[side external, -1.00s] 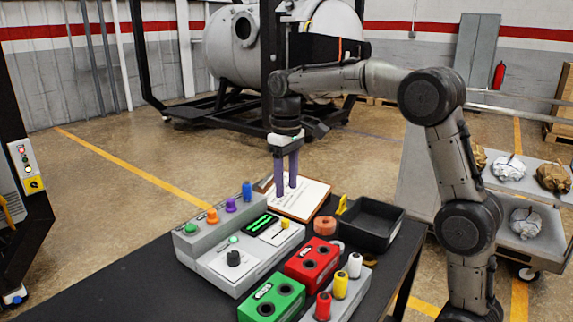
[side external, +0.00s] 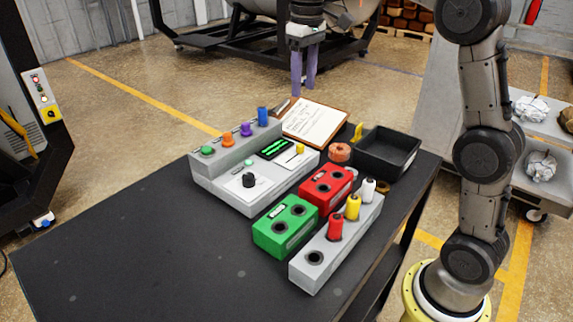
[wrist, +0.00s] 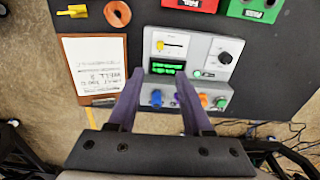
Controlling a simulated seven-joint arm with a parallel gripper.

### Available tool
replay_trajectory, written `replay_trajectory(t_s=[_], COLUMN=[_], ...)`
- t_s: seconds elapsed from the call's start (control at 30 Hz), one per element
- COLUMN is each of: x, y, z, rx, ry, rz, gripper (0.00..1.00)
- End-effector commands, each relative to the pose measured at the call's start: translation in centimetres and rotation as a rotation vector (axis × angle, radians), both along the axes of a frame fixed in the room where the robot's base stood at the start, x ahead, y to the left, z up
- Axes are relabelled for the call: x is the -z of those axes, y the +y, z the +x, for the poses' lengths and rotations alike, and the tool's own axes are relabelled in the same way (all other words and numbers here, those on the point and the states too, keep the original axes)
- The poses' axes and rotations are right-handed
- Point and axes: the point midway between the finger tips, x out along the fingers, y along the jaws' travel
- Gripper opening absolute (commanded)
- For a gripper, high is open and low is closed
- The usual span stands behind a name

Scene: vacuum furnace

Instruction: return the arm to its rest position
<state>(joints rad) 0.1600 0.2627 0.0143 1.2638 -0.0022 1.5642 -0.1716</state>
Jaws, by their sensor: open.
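My gripper (side external: 303,88) hangs in the air with its purple fingers pointing down, above and behind the clipboard in the side view. It holds nothing. In the wrist view its two fingers (wrist: 158,80) are apart, with the grey control console (wrist: 198,50) far below between and beyond them. The console (side external: 222,185) stands on the black table, with green, orange, purple and blue knobs along its back and a lit green display. The upper part of my arm is cut off by the top of the side view.
The black table (side external: 150,255) also carries a clipboard (side external: 330,128), a red block (side external: 318,197), a green block (side external: 270,240), a grey rack (side external: 305,277) with red, yellow and white plugs, an orange ring (side external: 340,151) and an empty black tray (side external: 405,145). The table's front left is clear.

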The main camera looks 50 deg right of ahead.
Motion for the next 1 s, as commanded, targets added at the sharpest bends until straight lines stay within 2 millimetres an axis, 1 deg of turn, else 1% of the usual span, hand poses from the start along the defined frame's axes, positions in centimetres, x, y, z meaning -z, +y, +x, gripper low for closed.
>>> replay_trajectory(t_s=[0.03, 0.07, 0.1, 0.17, 0.2, 0.33, 0.43, 0.5, 0.57, 0.6, 0.67, 0.7, 0.83, 0.9, 1.0], x=[-1.5, -2.2, -3.0, -4.0, -4.4, -4.8, -4.0, -3.0, -1.8, -0.9, 0.7, 1.9, 5.6, 7.3, 9.3], y=[0.5, 0.9, 1.4, 2.2, 2.7, 4.1, 5.0, 5.5, 5.9, 6.1, 6.4, 6.5, 6.8, 6.8, 6.8], z=[-0.9, -1.6, -2.9, -5.0, -6.5, -11.2, -14.7, -17.0, -19.0, -20.2, -21.9, -22.9, -25.2, -25.9, -26.2], rx=[-0.009, -0.015, -0.023, -0.035, -0.043, -0.059, -0.064, -0.067, -0.066, -0.065, -0.062, -0.059, -0.042, -0.031, -0.013], ry=[-0.032, -0.044, -0.059, -0.085, -0.103, -0.168, -0.222, -0.258, -0.291, -0.313, -0.343, -0.362, -0.406, -0.420, -0.421], rz=[-0.005, -0.007, -0.009, -0.012, -0.013, -0.018, -0.020, -0.019, -0.018, -0.017, -0.013, -0.011, -0.003, 0.001, 0.005], gripper=[0.50, 0.50, 0.50, 0.50, 0.50, 0.50, 0.50, 0.50, 0.50, 0.50, 0.50, 0.50, 0.50, 0.50, 0.50])
